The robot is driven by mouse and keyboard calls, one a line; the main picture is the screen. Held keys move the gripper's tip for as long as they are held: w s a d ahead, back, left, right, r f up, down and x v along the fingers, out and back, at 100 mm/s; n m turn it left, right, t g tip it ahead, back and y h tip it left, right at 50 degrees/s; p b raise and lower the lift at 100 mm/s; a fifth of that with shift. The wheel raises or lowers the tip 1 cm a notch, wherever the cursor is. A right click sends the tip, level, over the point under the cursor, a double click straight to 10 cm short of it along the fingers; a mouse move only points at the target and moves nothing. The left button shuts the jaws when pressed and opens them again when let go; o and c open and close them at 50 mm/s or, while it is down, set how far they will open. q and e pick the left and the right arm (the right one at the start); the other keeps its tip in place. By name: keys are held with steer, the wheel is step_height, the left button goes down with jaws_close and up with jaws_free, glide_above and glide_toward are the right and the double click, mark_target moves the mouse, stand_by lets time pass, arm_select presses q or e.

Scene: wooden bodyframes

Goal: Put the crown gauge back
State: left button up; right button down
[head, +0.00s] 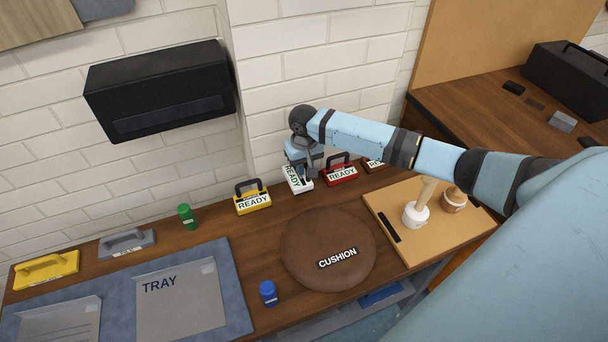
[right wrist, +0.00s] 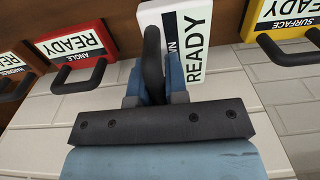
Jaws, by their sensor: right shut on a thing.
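The crown gauge is the white block (head: 296,180) with a READY label, between the yellow and red gauges at the back of the bench. In the right wrist view its white face (right wrist: 196,45) shows READY and the letters "WN", the rest of the word being hidden. My right gripper (head: 308,168) is shut on its dark handle (right wrist: 152,62), seen between the blue fingers (right wrist: 155,88). The block is turned compared with its neighbours. I cannot tell whether it touches the bench. My left gripper is not in view.
The yellow gauge (head: 253,203) is to the left, the red gauge (head: 340,176) close on the right. In front lie a brown cushion (head: 330,235) and a blue-capped bottle (head: 268,293). A tan board (head: 405,255) holds wooden-handled tools. A tray mat (head: 235,300) lies at left.

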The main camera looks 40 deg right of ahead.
step_height(320, 180, down, 4)
steer(key=shift+r, duration=0.15)
steer(key=c, duration=1.1)
jaws_free()
steer(key=shift+f, duration=0.2)
steer(key=shift+r, duration=0.3)
step_height(320, 180, up, 12)
steer(key=shift+f, duration=0.15)
